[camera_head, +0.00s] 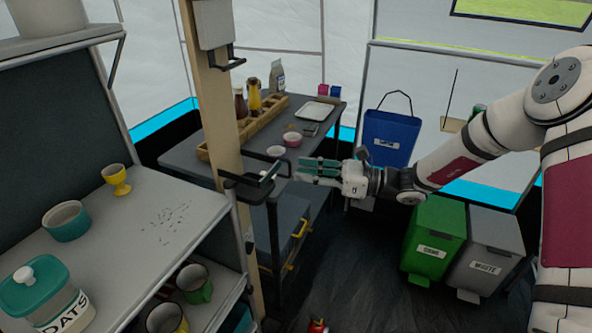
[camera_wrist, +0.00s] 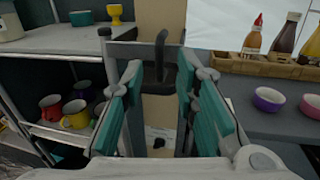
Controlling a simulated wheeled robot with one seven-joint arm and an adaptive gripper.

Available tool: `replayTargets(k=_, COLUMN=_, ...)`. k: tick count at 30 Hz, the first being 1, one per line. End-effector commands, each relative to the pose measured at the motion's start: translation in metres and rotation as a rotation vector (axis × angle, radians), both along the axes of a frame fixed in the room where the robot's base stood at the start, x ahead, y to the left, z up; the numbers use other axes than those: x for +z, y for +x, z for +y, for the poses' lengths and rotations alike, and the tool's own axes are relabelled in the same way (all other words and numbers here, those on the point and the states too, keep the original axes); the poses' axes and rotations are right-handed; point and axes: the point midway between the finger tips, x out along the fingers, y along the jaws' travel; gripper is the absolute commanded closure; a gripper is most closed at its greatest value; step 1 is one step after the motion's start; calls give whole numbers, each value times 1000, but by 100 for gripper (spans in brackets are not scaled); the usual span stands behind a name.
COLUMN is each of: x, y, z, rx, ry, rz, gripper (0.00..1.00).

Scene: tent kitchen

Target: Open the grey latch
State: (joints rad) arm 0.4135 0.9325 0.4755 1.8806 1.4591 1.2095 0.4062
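A dark grey latch (camera_head: 243,184) is fixed to the wooden post (camera_head: 222,130), with a bar and an upright handle sticking out to the right. In the wrist view the latch (camera_wrist: 160,52) shows straight ahead, its handle seen between my fingertips. My gripper (camera_head: 300,168) has teal finger pads and points left at the latch, a little to its right in the head view. In the wrist view my gripper (camera_wrist: 158,70) is open, with nothing clearly held. I cannot tell whether the fingers touch the latch. A similar dark latch (camera_head: 227,58) sits higher on the post below a grey box.
A shelf (camera_head: 165,210) with cups and a teal jar (camera_head: 45,295) stands left of the post. Behind is a table (camera_head: 185,158) with bottles in a wooden tray, bowls and a white tray.

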Motion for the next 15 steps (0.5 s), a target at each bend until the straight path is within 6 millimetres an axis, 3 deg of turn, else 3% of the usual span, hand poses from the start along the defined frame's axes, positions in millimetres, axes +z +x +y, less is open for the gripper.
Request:
replayTargets(k=6, x=0, y=4, z=24, rx=0, ry=0, rz=0, gripper=72)
replayTargets(k=15, x=0, y=5, z=30, rx=0, ry=0, rz=-1, gripper=72)
